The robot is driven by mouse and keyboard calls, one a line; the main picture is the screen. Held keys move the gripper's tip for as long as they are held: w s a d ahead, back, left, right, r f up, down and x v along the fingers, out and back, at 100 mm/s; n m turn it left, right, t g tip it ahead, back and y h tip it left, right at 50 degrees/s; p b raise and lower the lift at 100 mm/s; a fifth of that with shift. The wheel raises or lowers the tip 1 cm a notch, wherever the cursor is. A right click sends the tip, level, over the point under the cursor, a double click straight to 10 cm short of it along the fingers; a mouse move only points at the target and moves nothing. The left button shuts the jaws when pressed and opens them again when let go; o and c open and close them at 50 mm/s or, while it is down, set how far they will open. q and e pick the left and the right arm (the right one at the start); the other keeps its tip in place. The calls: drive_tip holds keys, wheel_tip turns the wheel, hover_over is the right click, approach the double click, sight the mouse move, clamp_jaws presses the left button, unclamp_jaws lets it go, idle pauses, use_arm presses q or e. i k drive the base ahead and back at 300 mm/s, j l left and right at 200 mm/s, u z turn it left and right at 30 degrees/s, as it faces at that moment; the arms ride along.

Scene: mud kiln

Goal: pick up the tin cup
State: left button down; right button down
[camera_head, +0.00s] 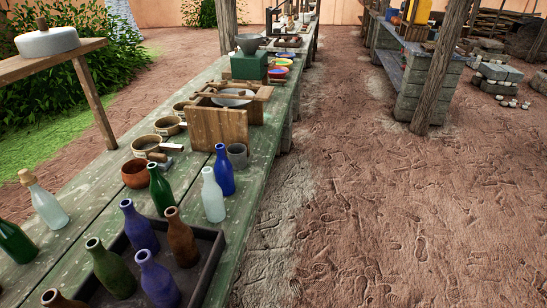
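A small grey metal cup (237,156), which looks like the tin cup, stands upright on the green plank table (265,141) near its right edge. Neither of my grippers is in the head view.
A dark tray (218,250) with several bottles fills the near table end. A pale bottle (212,195), a green bottle (160,190) and a brown bowl (136,173) stand before the wooden box (218,128). Dirt floor (370,215) right of the table is clear.

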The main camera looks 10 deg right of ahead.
sight(237, 157)
drive_tip(key=i+l+u, duration=0.25)
drive_tip(key=i+u, duration=0.25)
drive_tip(key=i+l+u, duration=0.25)
drive_tip(key=l+u, duration=0.25)
drive_tip(key=j, duration=0.1)
